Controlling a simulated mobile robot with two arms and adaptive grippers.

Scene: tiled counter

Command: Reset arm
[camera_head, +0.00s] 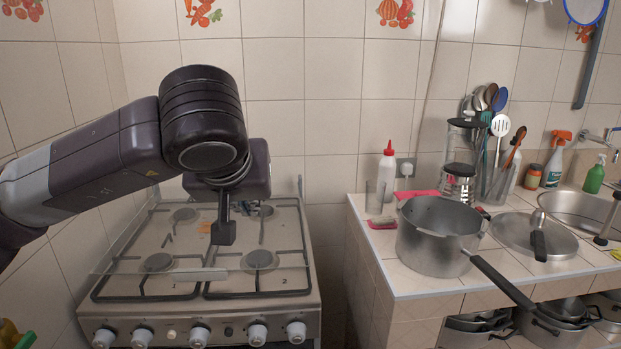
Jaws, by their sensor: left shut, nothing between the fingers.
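My left arm reaches in from the left over the gas stove (132,311). My left gripper (223,234) points down above the stove top, with its dark fingers together and nothing visible between them. It appears apart from the grates. The wrist hides part of the stove's back. I cannot make out my right gripper in this view.
Right of the stove, a tiled counter (405,280) holds a grey pot (428,247) whose long handle sticks out past the front edge. A lid (510,236), a white bottle (387,172), a utensil holder (495,184) and a sink (575,206) are there too. A gap separates stove and counter.

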